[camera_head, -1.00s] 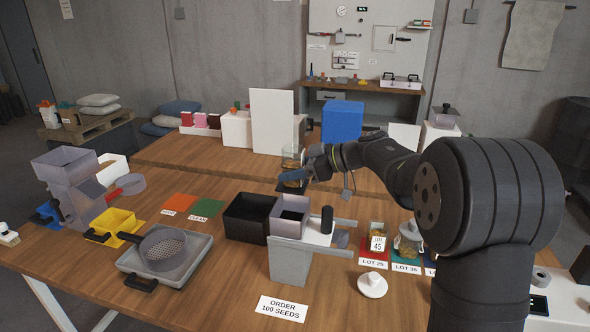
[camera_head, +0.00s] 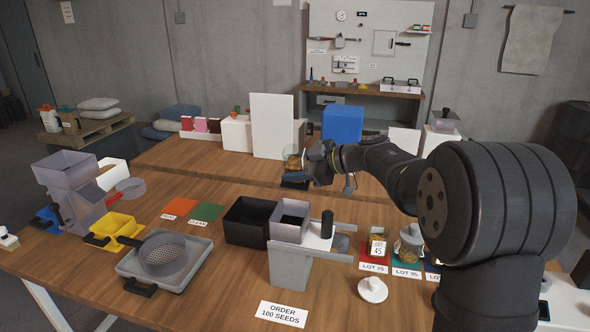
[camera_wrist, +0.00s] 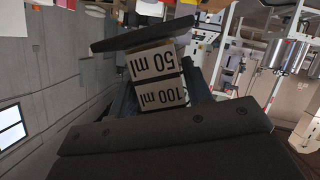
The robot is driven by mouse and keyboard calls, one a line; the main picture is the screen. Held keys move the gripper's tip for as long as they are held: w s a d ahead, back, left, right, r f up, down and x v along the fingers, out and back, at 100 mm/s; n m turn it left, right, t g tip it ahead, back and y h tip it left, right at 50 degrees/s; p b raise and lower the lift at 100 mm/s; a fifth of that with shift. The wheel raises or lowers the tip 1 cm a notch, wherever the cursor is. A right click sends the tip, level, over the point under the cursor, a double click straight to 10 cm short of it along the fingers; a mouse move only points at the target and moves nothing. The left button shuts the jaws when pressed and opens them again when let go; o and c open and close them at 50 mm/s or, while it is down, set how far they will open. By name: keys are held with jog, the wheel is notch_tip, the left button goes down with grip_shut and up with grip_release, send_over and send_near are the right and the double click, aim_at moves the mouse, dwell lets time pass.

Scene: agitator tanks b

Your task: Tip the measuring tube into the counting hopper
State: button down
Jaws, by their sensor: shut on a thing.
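My gripper (camera_head: 296,177) is shut on the measuring tube (camera_head: 292,160), a clear vessel with amber-brown contents, held behind the middle of the near table. In the wrist view the tube (camera_wrist: 157,76) shows white "50 ml" and "100 ml" labels, upside down, between the dark fingers (camera_wrist: 150,98). The head view does not show clearly how far it is tilted. What looks like the counting hopper, a grey open-topped square box (camera_head: 291,213), stands at the table's centre, nearer the camera than the tube. The tube is beyond it and apart from it.
A black open bin (camera_head: 248,229) stands directly left of the hopper, and a black cylinder (camera_head: 327,224) right of it. Jars stand on lot mats at right (camera_head: 372,266). A grey tray with a sieve (camera_head: 188,275) lies at front left. A white panel (camera_head: 272,125) stands behind the tube.

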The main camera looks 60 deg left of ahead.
dwell(0.3)
jog(key=shift+w+a+n, duration=0.15)
jog(key=shift+n, duration=0.25)
jog(key=shift+y, duration=0.4)
jog(key=shift+w+a+r+n+t, duration=0.1)
jog(key=shift+w+a+n+t, duration=0.05)
jog(key=shift+n+t, duration=0.2)
jog(key=shift+w+a+n+y, duration=0.1)
jog(key=shift+n+y, duration=0.2)
jog(key=shift+n, duration=0.15)
jog(key=shift+w+a+n+t, duration=0.1)
jog(key=shift+n+t, duration=0.15)
jog(key=shift+n, duration=0.15)
